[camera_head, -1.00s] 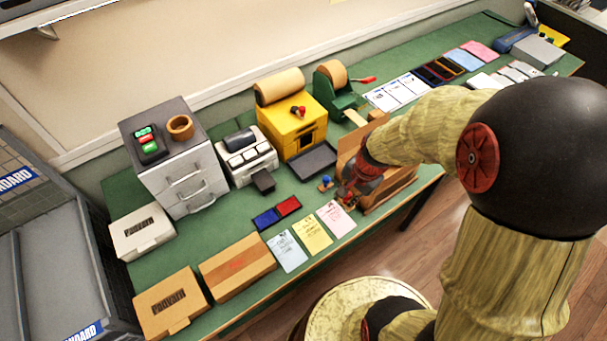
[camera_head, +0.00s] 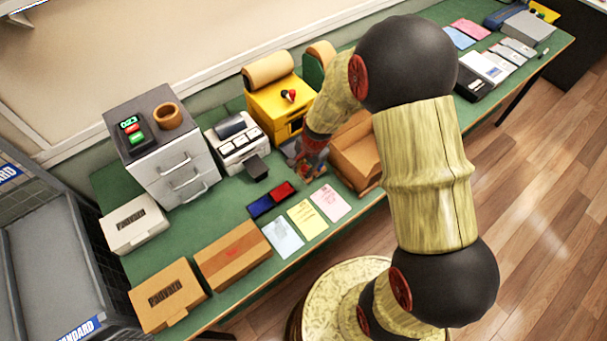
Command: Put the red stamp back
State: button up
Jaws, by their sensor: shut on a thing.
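My gripper (camera_head: 306,170) is low over the green table, just behind the pink paper and to the right of the ink pad. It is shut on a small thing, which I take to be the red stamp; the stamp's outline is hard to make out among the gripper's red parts. The blue stamp and its resting place cannot be told apart behind the gripper and wrist. The ink pad (camera_head: 271,199) lies open, its left half blue and its right half red.
Blue (camera_head: 283,238), yellow (camera_head: 307,218) and pink (camera_head: 331,202) papers lie along the front. A wooden tray (camera_head: 357,158) stands right of my gripper. Behind are a yellow machine (camera_head: 272,108) and a label printer (camera_head: 237,142).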

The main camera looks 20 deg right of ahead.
aim_at(303, 174)
jog(key=shift+w+a+f, duration=0.15)
jog(key=shift+f, duration=0.1)
jog(key=shift+w+f+b, duration=0.1)
jog(key=shift+f+b, duration=0.25)
jog(key=shift+f, duration=1.2)
jog(key=shift+f, duration=0.1)
jog(key=o, duration=0.9)
